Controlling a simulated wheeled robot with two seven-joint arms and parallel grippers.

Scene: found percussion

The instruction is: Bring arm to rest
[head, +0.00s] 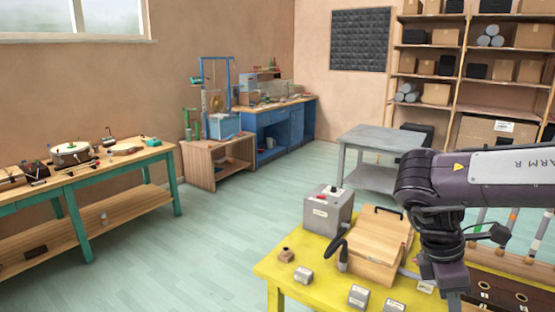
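My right arm (470,175), marked "ARM R", comes in from the right edge and bends down over the right part of the yellow table. My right gripper (452,290) points down at its lower end, near the frame's bottom edge. Its fingertips are not clear, so I cannot tell whether it is open or shut or holds anything. My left arm and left gripper are out of view.
The yellow table (290,270) bears a grey box (328,212) with a red button, a wooden case (375,240), a black handle-like piece (337,245) and small grey blocks (303,275). A grey table (375,138) stands behind. The floor (215,235) at left is clear.

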